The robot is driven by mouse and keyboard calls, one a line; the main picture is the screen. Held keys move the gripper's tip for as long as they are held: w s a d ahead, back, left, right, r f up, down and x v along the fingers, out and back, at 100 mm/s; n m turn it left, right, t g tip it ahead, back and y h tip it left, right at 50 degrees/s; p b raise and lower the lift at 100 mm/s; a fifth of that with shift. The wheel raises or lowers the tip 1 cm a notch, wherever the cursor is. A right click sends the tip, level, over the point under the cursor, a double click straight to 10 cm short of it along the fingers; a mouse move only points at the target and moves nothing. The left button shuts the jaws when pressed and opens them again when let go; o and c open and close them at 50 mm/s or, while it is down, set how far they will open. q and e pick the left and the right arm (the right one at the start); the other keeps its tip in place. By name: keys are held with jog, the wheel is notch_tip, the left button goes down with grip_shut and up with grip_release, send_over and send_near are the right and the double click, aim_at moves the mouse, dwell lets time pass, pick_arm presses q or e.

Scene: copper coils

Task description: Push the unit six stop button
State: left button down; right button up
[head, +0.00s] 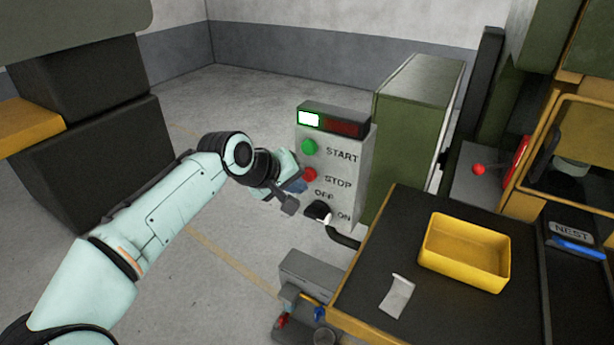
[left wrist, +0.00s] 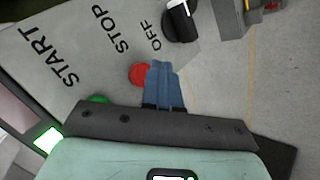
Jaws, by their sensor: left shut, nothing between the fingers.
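A grey control box (head: 345,160) carries a green START button (head: 308,147), a red STOP button (head: 310,174) and a black OFF/ON switch (head: 318,210). My left gripper (head: 299,186) is shut and empty, its blue fingers just in front of the box face by the STOP button. In the left wrist view the shut fingertips (left wrist: 162,66) overlap the right edge of the red STOP button (left wrist: 139,75); I cannot tell whether they touch it. The green button (left wrist: 98,99) is mostly hidden behind the gripper body there. No unit number is readable. My right gripper is not in view.
The lamp (head: 309,118) on top of the box is lit white-green; the red one (head: 344,127) beside it is dark. A green cabinet (head: 412,130) stands behind. A black-topped table (head: 370,270) with a yellow tray (head: 465,268) is at right. Floor is clear at left.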

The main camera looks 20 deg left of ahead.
pick_arm(q)
jog(key=shift+w, duration=0.1)
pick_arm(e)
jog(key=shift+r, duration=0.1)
pick_arm(q)
jog(key=shift+w+p, duration=0.3)
jog(key=shift+w, duration=0.1)
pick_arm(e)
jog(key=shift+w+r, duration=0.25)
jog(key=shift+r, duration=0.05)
pick_arm(q)
jog(key=shift+w+p, duration=0.3)
jog(key=shift+w, duration=0.15)
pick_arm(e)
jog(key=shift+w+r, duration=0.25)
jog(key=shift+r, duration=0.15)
pick_arm(q)
jog(key=shift+s, duration=0.1)
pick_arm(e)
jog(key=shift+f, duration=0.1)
pick_arm(q)
jog(key=shift+s+b, duration=0.45)
jog(key=shift+s, duration=0.45)
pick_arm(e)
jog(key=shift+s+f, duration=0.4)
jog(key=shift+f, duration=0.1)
pick_arm(q)
jog(key=shift+w, duration=0.1)
